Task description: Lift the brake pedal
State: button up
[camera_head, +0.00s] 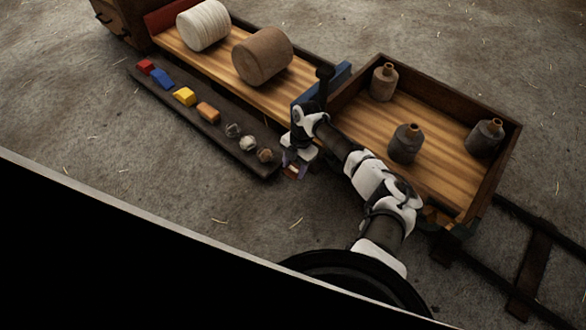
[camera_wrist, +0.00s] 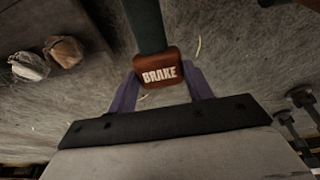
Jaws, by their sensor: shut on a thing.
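The brake pedal (camera_wrist: 158,72) is a reddish-brown block lettered "BRAKE" at the end of a dark green-grey lever (camera_wrist: 143,22) in the wrist view. My gripper (camera_wrist: 160,84) has its two purple fingers on either side of the pedal and is shut on it. In the head view my gripper (camera_head: 292,165) is low beside the wagons, near the right end of a dark board. There the pedal is small and mostly hidden by my gripper and wrist. I cannot tell its height from these views.
A flat wagon (camera_head: 205,62) carries a white spool (camera_head: 203,25) and a brown spool (camera_head: 263,56). A walled wagon (camera_head: 450,125) holds three bottles. The dark board (camera_head: 215,125) bears several coloured blocks and stones (camera_wrist: 65,52). Rails (camera_head: 525,270) run at right; the floor in front is clear.

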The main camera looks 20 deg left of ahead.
jog(key=shift+r, duration=0.1)
jog(key=o, duration=1.4)
jog(key=shift+c, duration=0.2)
